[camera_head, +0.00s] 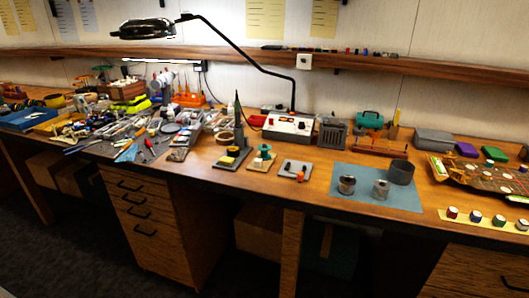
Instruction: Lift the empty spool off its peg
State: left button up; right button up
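A small teal spool-like piece (264,149) stands upright on a low base near the front edge of the bench, left of centre. I cannot tell whether it is the empty spool, and any peg inside it is hidden or too small to see. Neither of my grippers shows in this view.
A wooden workbench (225,188) runs across the view. Left of centre is heavy clutter of tools. A dark cylinder (401,173) stands on the mat. A black lamp (148,29) arches over a pale box (290,124). The mat's front is clear.

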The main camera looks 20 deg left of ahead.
aim_at(264, 154)
jog(key=i+j+u, duration=0.1)
jog(key=j, duration=0.3)
jog(key=i+j, duration=0.3)
jog(key=i+j+u, duration=0.15)
jog(key=j, duration=0.3)
